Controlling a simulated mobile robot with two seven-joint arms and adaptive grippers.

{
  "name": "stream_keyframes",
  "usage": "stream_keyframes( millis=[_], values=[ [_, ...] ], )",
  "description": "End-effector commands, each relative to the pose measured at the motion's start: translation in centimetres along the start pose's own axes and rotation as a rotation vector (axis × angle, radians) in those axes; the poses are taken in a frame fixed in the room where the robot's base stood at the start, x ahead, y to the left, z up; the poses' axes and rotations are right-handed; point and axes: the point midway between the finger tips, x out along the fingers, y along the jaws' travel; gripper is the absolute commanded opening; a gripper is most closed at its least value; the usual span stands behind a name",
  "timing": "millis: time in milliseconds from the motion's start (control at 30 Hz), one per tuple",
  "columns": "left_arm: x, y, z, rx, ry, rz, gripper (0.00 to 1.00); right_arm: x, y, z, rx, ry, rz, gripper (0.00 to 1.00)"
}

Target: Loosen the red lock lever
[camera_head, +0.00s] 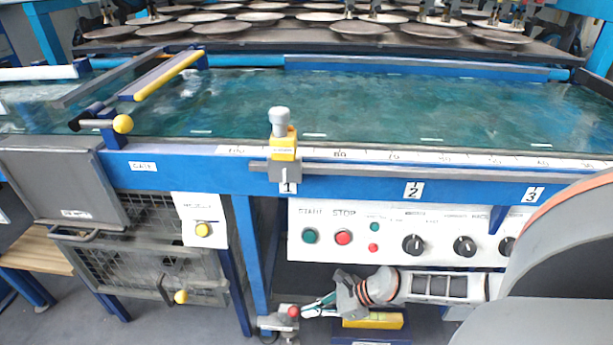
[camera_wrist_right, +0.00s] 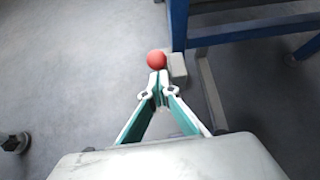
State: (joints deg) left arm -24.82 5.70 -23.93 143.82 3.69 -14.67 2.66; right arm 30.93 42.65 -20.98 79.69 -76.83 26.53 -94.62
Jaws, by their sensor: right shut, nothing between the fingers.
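The lock lever's red ball (camera_head: 293,312) shows low in the head view, on a grey block (camera_head: 272,322) near the foot of a blue leg. The red ball also shows in the right wrist view (camera_wrist_right: 157,60), just beyond my fingertips. My right gripper (camera_head: 308,312) comes in from the right below the control panel. Its fingers (camera_wrist_right: 158,80) are shut with nothing between them, tips close to the ball. I cannot tell whether they touch it. My left gripper is not in view.
A white control panel (camera_head: 400,252) with knobs and buttons is above my right gripper. The blue table frame (camera_wrist_right: 245,28) stands right beside the ball. A blue and yellow pedal (camera_head: 372,325) is on the floor to the right. Open grey floor (camera_wrist_right: 75,80) lies left.

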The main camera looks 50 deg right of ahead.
Motion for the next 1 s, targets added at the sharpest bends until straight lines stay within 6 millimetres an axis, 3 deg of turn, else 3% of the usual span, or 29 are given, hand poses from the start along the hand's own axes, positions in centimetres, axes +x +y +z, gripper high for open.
stream_keyframes(
  millis=[767, 933, 1000],
  values=[
    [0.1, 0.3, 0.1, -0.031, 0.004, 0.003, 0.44, -0.5, -0.7, 0.0, -0.001, 0.0, 0.0, 0.0],
    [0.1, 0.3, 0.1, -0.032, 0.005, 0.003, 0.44, -1.9, -0.7, -0.1, -0.003, 0.002, 0.0, 0.0],
    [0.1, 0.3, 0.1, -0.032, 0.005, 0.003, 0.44, -2.7, -0.5, -1.0, 0.003, 0.003, 0.001, 0.0]
  ],
)
